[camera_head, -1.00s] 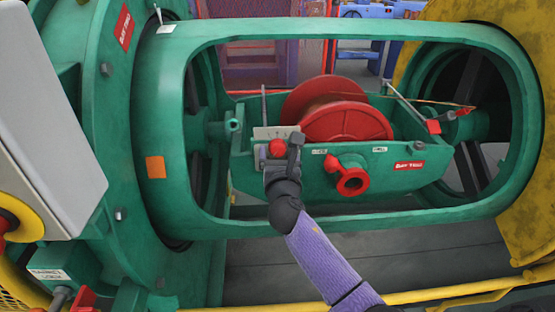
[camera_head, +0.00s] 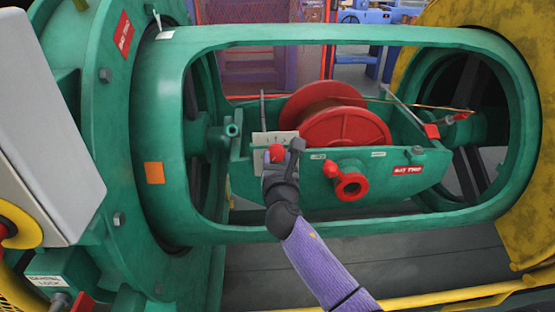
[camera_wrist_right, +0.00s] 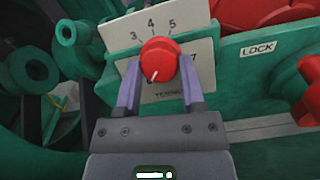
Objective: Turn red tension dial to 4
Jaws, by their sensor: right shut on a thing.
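The red tension dial (camera_wrist_right: 158,62) sits on a pale plate (camera_wrist_right: 121,34) printed with 3, 4, 5 and 7. Its white pointer line runs to the lower left, away from the 4, which is at the top. My right gripper (camera_wrist_right: 160,70) is shut on the dial, one finger on each side of it. In the head view the dial (camera_head: 276,153) shows at the left end of the green cradle, with my right gripper (camera_head: 284,160) at it. The lower plate marks are partly hidden by the gripper. My left gripper is not in view.
A red spool (camera_head: 345,128) sits in the cradle. A red ring-shaped handle (camera_head: 351,185) and a LOCK label (camera_wrist_right: 258,48) are right of the dial. The green tubular frame (camera_head: 340,226) surrounds the cradle, its lower rail beneath my arm. A grey box (camera_head: 50,130) stands at left.

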